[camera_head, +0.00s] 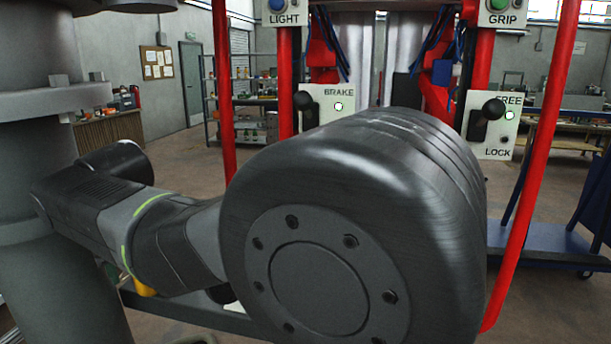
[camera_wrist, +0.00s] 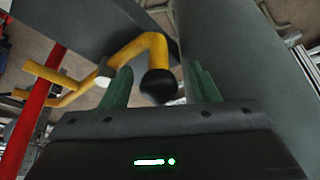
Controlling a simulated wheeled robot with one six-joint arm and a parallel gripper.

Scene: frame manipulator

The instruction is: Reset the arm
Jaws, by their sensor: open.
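My gripper (camera_wrist: 160,88) shows in the wrist view, with two green fingers apart and nothing held between them. A yellow bent bar with a black end (camera_wrist: 158,82) shows just beyond and between the fingertips; I cannot tell how far it is from them. In the head view my arm (camera_head: 340,220) fills the middle, a large dark joint close to the camera, and it hides my gripper there.
A red frame (camera_head: 228,90) stands ahead with a BRAKE panel (camera_head: 329,118), a FREE/LOCK panel (camera_head: 493,140) and LIGHT and GRIP buttons above. A blue platform (camera_head: 545,248) is at right. Shelves (camera_head: 245,110) stand behind; open floor lies at left.

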